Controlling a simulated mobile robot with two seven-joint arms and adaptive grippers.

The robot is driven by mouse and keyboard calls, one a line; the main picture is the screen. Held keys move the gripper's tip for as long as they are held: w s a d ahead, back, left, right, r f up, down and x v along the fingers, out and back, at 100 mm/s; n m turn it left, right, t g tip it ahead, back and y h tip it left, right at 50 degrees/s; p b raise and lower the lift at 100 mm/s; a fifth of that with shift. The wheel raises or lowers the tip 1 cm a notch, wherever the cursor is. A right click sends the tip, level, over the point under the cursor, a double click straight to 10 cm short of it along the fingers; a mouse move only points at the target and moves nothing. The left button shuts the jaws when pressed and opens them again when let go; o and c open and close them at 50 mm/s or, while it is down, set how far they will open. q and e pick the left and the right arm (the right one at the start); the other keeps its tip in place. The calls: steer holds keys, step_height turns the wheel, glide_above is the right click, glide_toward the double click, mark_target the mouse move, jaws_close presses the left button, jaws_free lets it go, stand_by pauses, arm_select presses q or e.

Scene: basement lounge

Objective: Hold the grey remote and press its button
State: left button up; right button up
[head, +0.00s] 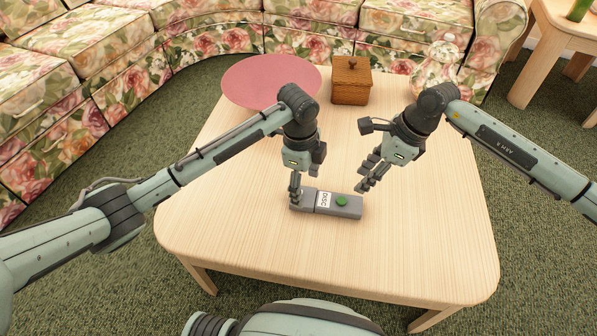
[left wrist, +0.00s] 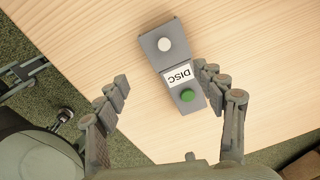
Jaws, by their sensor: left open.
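The grey remote (head: 333,211) lies flat on the light wooden table (head: 230,250). It has a white label reading DISC and a green button (head: 342,201) toward its right end. The left wrist view shows the remote (left wrist: 176,65) with a white button (left wrist: 165,44) at its far end and the green button (left wrist: 187,95) at its near end. My left gripper (head: 296,195) is open at the remote's left end, which it partly hides. In its wrist view the remote lies between the fingers, closer to the right-hand one. My right gripper (head: 366,183) is beside the remote's right end, apparently empty.
A pink round disc (head: 262,80) and a small brown lidded box (head: 350,88) stand at the table's back. Floral sofas (head: 215,30) line the far side. A side table (head: 560,30) is at the upper right. The tabletop's front is clear.

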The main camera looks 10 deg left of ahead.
mark_target(327, 203)
arm_select(q)
steer(key=shift+w+a+r+m, duration=0.2)
steer(key=shift+w+a+r, duration=0.05)
steer(key=shift+w+a, duration=0.2)
steer(key=shift+w+a+r+m, duration=0.2)
steer(key=shift+w+a+r, duration=0.05)
steer(key=shift+w+a, duration=0.2)
steer(key=shift+a+f+y, duration=0.1)
steer(key=shift+a+y, duration=0.05)
steer(key=shift+y, duration=0.15)
step_height(327, 203, down, 7)
steer(key=shift+f, duration=0.2)
steer(key=c, duration=1.1)
arm_select(e)
steer(key=shift+c, duration=0.3)
jaws_close()
